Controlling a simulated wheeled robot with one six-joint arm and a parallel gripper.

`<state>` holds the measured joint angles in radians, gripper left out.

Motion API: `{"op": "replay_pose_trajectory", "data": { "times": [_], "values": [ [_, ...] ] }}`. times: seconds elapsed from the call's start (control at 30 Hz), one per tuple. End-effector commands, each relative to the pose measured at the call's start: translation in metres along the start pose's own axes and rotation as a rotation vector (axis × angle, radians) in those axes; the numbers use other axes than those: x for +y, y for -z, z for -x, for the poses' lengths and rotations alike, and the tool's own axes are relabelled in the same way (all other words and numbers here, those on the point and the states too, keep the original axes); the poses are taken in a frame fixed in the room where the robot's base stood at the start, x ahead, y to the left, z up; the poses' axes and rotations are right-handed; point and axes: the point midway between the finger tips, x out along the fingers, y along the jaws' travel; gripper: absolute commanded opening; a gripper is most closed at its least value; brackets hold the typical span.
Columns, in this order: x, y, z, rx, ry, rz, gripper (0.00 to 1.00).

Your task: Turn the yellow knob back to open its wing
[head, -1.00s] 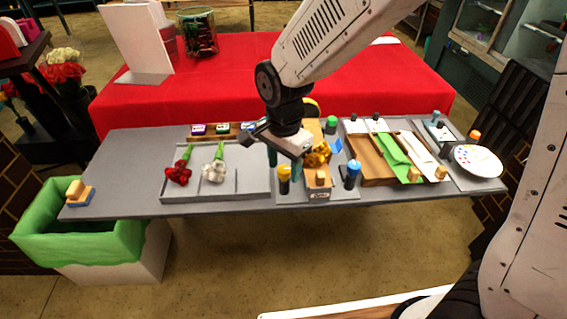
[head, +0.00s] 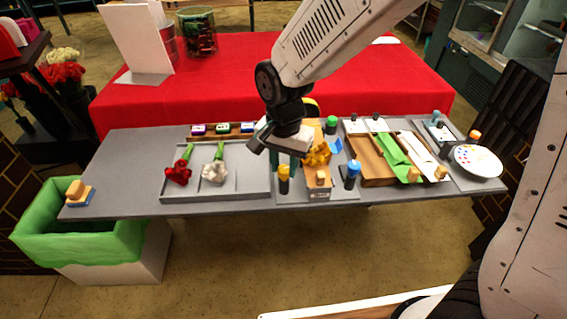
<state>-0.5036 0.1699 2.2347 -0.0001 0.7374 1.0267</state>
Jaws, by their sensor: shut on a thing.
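The yellow knob (head: 284,171) stands on a dark post at the front left of the bouquet fixture. My gripper (head: 284,163) comes down over it from above, with teal fingers on either side. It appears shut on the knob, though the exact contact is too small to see. A wooden block (head: 319,190) stands just right of the knob, with yellow-orange flowers (head: 318,154) behind it. A blue knob (head: 352,170) is farther right and a green knob (head: 331,123) is behind. A yellow curved piece (head: 311,103) shows behind my wrist, partly hidden.
A tray (head: 250,186) with red and white flowers lies to the left. Wooden trays with green and white sheets (head: 395,157) and a paint palette (head: 478,160) lie to the right. A green-lined bin (head: 120,240) stands at the front left.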

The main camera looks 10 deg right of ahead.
Motion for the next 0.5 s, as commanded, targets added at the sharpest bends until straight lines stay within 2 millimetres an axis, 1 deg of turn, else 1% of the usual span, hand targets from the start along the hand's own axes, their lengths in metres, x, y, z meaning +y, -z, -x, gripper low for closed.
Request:
{"op": "replay_pose_trajectory", "data": {
  "times": [0.5],
  "values": [
    [-0.0005, 0.0003, 0.0006, 0.001, 0.001, 0.49, 0.06]
  ]
}}
